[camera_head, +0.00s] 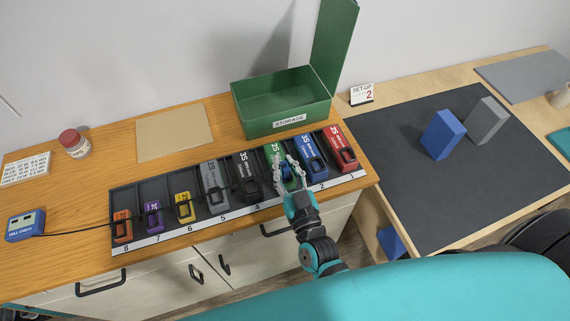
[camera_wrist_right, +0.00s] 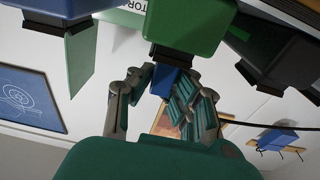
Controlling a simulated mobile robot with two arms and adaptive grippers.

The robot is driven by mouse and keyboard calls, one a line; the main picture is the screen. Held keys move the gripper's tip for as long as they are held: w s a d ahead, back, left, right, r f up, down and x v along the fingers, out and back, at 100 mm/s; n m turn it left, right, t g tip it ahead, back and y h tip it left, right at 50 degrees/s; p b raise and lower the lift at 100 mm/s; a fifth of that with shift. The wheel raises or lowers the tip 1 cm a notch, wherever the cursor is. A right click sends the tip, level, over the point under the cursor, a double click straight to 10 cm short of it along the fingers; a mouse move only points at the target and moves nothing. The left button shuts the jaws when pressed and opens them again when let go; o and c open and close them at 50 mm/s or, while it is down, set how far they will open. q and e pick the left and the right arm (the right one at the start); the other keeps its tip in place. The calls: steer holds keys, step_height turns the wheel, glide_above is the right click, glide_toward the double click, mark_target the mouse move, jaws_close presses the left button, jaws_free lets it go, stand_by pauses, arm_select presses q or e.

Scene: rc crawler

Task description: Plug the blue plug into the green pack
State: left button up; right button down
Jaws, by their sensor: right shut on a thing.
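The green pack (camera_head: 272,152) stands in the rack's row, between a black pack and a blue pack; its dark socket end faces the front. It also shows in the right wrist view (camera_wrist_right: 190,20). My right gripper (camera_head: 289,178) is at the front end of the green pack, shut on the blue plug (camera_wrist_right: 164,83). The plug is close against the pack's black socket (camera_wrist_right: 171,56); I cannot tell whether it is inside. A black cable runs left to the blue cell check box (camera_head: 25,225). The gripper partly hides the pack. My left gripper is not in view.
The numbered rack (camera_head: 153,188) holds several coloured packs close on both sides. An open green storage box (camera_head: 283,113) stands behind it. A dark mat (camera_head: 400,190) with blue and grey blocks lies on the right table.

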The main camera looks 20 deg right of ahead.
steer(key=shift+f, duration=0.15)
steer(key=c, duration=1.2)
jaws_free()
steer(key=shift+s, duration=0.15)
steer(key=s, duration=0.7)
steer(key=s+f, duration=0.1)
steer(key=s, duration=0.3)
steer(key=shift+s+d, duration=0.1)
steer(key=shift+s, duration=0.25)
steer(key=shift+f, duration=0.1)
